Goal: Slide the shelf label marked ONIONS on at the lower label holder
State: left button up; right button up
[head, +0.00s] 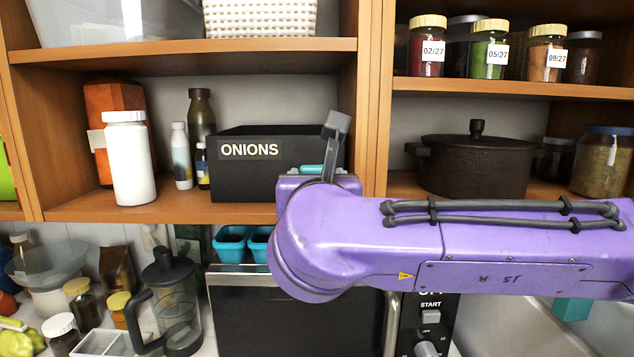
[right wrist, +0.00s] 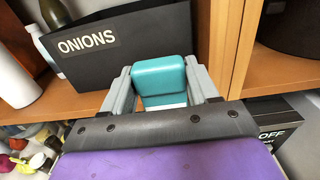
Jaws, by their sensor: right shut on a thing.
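My right gripper (right wrist: 164,84) has its two grey fingers on either side of a teal rounded piece (right wrist: 163,73) with a white strip below it. No lettering shows on this piece. In the head view the right gripper (head: 334,135) is in front of the right part of a black bin (head: 235,188), and a sliver of the teal piece (head: 312,169) shows. The word ONIONS (head: 249,150) is on a dark plate on the bin's front, also in the right wrist view (right wrist: 87,41). I cannot make out a separate label holder. My left gripper is not in view.
The bin stands on the middle shelf (head: 160,210), beside a white bottle (head: 130,165) and dark bottles. A wooden upright (head: 371,100) is right of the gripper. Dark pot (head: 475,165) and jars stand beyond it.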

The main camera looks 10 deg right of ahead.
dwell(0.3)
jog(key=shift+b, duration=0.3)
dwell(0.3)
jog(key=shift+f+b, duration=0.4)
jog(key=shift+b, duration=0.05)
jog(key=shift+f+b, duration=1.7)
jog(key=shift+b, duration=0.2)
jog(key=o, duration=1.1)
jog(key=shift+r, duration=0.1)
jog(key=shift+o, duration=0.2)
jog(key=shift+s, duration=0.1)
